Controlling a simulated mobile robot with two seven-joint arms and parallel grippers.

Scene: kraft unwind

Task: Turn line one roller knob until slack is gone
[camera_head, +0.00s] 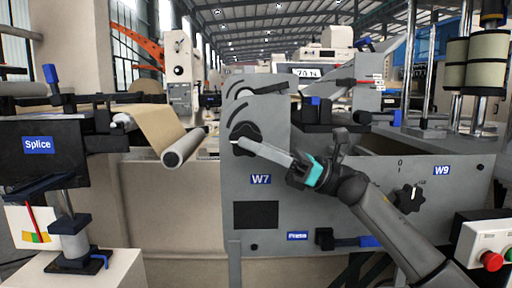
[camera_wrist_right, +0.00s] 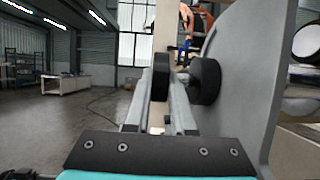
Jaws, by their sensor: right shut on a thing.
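A black lobed knob (camera_head: 243,134) sits on the grey panel above the W7 label (camera_head: 261,180). My right gripper (camera_head: 238,143) reaches it from the right, its fingers shut on the knob. In the right wrist view, the fingers (camera_wrist_right: 172,105) close on a black lobe of the knob (camera_wrist_right: 161,78), beside the panel; a second black round part (camera_wrist_right: 205,80) shows to the right. A brown kraft web (camera_head: 160,122) runs down to a pale roller (camera_head: 184,148) left of the knob. Whether the web is slack I cannot tell. My left gripper is not in view.
A red button box (camera_head: 490,250) stands at the lower right.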

